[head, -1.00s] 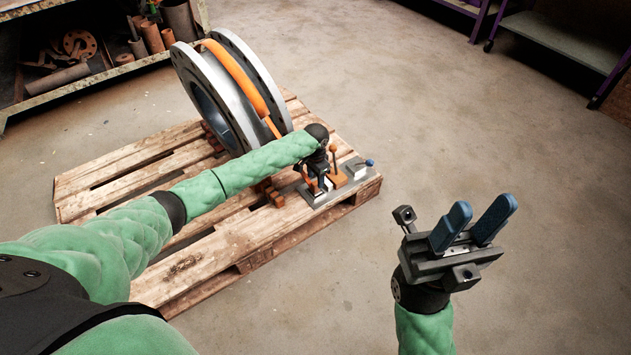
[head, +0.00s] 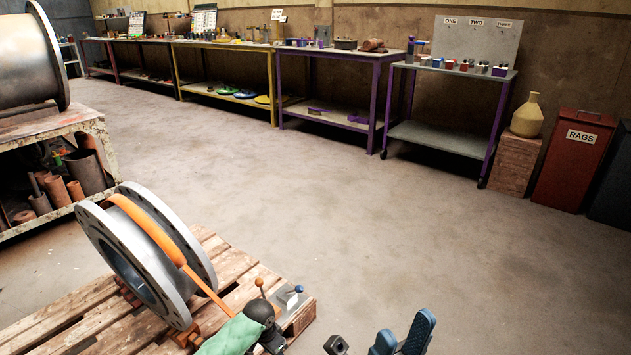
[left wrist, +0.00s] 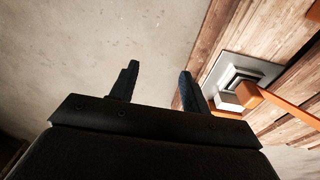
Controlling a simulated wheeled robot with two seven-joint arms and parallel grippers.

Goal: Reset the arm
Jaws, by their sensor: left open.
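My left gripper shows in the left wrist view (left wrist: 159,72), its two dark fingers apart with nothing between them. Bare floor lies behind them. A metal clamp plate with an orange lever (head: 260,284) and a blue-knobbed lever (head: 297,289) sits on that corner. The plate (left wrist: 236,75) is to the right of the fingers in the wrist view.
A flanged metal pipe ring (head: 128,255) with an orange strap (head: 165,240) stands on the wooden pallet (head: 90,325). A rack (head: 60,131) with pipes is at left. Purple-legged benches (head: 345,60) and a red rags bin (head: 575,165) line the back. The middle floor is clear.

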